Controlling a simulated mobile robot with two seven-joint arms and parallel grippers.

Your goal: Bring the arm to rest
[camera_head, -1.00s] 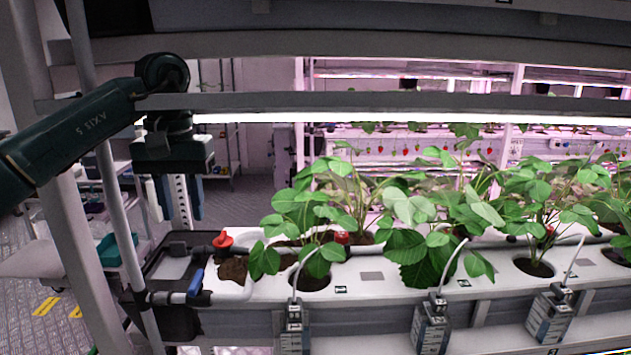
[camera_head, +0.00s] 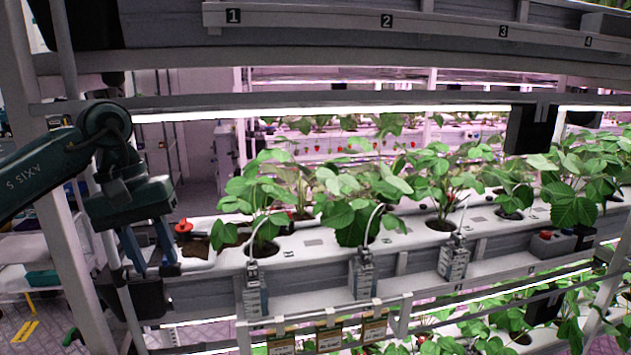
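My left arm (camera_head: 42,172) comes in from the left, dark green. Its gripper (camera_head: 149,256) points down at the left end of the rack, in front of the planting trough's end. The two fingers are apart with nothing visible between them, so it is open. The fingertips overlap the trough end in the picture; I cannot tell whether they touch it. My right arm and gripper are not in view.
The white planting trough (camera_head: 312,242) holds several leafy strawberry plants (camera_head: 352,205). A rack post (camera_head: 52,190) stands left, beside my arm. Grey metering boxes (camera_head: 362,273) line the trough's front. A lower planted tier shows below right.

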